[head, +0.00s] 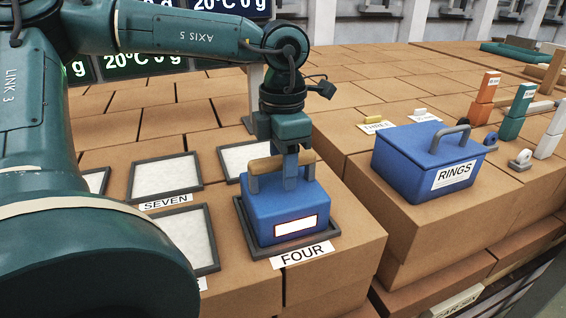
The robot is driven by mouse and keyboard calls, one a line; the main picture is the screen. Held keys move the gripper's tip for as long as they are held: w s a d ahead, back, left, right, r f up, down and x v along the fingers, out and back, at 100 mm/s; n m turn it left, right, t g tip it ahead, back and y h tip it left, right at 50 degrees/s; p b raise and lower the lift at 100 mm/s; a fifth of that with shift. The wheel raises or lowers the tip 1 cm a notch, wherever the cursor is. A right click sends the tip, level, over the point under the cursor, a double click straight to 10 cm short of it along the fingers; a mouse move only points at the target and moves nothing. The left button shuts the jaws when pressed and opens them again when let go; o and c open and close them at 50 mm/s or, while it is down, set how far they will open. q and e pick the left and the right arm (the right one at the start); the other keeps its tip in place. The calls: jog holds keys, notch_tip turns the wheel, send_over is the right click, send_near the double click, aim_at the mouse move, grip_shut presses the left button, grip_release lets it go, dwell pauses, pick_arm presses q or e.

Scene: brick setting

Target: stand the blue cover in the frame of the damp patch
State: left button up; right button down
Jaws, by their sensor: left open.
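The blue cover (287,208) stands upright in the dark frame labelled FOUR (322,250), with a blank red-edged white plate on its front and a tan bar handle (265,164) on top. My left gripper (290,172) points down at the handle, its open fingers astride or just at the bar; contact is unclear. Other dark frames hold white patches: one by the label SEVEN (166,176), one in front of it (187,238), one behind the cover (236,158). Which patch is damp cannot be told. The cover hides what lies in frame FOUR.
A blue box labelled RINGS (420,165) with a grey handle stands to the right, across a gap between brick blocks. Orange, green and white upright pieces (516,112) stand further right. Display panels reading 20°C and 0 g (145,60) are at the back.

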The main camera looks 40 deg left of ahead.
pick_arm(q)
notch_tip(320, 180, up, 12)
jog(key=shift+b, duration=0.3)
dwell(0.7)
